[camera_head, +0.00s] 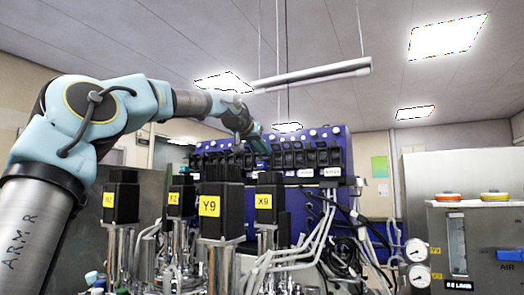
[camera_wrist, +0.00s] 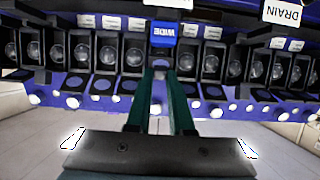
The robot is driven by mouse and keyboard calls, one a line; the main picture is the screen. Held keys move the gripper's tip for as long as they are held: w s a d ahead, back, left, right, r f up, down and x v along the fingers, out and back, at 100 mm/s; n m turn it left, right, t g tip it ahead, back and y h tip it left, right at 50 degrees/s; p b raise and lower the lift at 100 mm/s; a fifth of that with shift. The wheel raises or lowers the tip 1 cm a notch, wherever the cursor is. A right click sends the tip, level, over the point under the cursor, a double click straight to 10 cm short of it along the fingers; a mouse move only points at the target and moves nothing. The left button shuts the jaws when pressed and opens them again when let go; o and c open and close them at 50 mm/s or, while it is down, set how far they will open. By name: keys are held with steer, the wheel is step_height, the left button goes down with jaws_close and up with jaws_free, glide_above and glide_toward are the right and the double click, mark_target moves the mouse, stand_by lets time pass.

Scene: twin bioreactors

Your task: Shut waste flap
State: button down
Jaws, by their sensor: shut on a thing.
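A blue rack (camera_head: 318,150) carries a row of dark pump-like units with small flaps, in the middle of the head view. My gripper (camera_head: 262,146) is up against the front of this rack. In the wrist view my gripper's two green fingers (camera_wrist: 159,92) reach to a dark flap with a blue label (camera_wrist: 164,34), which seems to read "WIDE". The fingers are shut on its narrow lower part, which they partly hide. I cannot read a waste label on any flap. A white "DRAIN" label (camera_wrist: 282,12) shows at the upper right of the wrist view.
Several black-topped units with yellow tags, one marked Y9 (camera_head: 210,206), stand below my arm. Loose white tubes (camera_head: 312,232) hang under the rack. A grey cabinet with gauges (camera_head: 417,262) stands at the right. A lamp bar (camera_head: 312,75) hangs above the rack.

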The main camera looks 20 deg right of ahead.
steer(key=shift+f, duration=0.1)
steer(key=f+b, duration=0.1)
steer(key=b, duration=0.3)
steer(key=shift+t+h, duration=0.3)
steer(key=shift+h, duration=0.1)
steer(key=h+b, duration=0.1)
steer(key=b, duration=0.3)
steer(key=t+h+b, duration=0.1)
steer(key=b, duration=0.3)
steer(key=shift+f+t, duration=0.3)
steer(key=shift+f, duration=0.05)
steer(key=shift+r+t+h+b, duration=0.15)
steer(key=shift+t+h+b, duration=0.15)
steer(key=shift+b, duration=0.45)
steer(key=shift+r, duration=0.15)
steer(key=c, duration=0.8)
jaws_free()
